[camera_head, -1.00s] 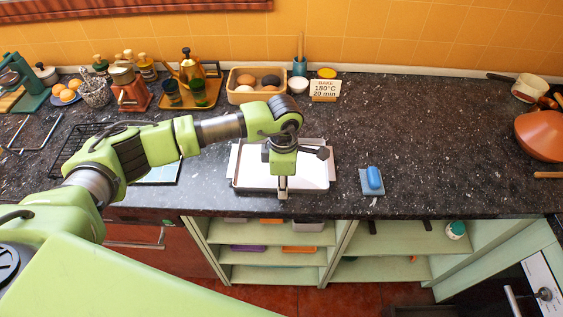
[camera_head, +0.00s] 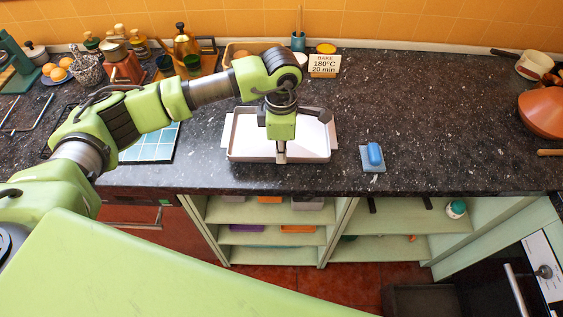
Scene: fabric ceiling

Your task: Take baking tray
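The baking tray (camera_head: 242,146) is a shallow, pale metal tray with a raised rim. It lies on the dark speckled counter near its front edge, on top of a whitish flat sheet or board that shows at its sides. My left gripper (camera_head: 281,157) points down over the tray, with its fingertip at the middle of the front rim. The fingers are seen nearly edge-on, so I cannot tell whether they are shut on the rim. The gripper and wrist hide part of the tray's middle and back. My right gripper is not in view.
A blue sponge (camera_head: 375,153) on a small pad lies right of the tray. A blue tiled board (camera_head: 152,145) is at left, partly behind my arm. A "BAKE 180°C 20 min" card (camera_head: 323,66) stands behind. Open shelves (camera_head: 265,238) are below. The counter's right-centre is clear.

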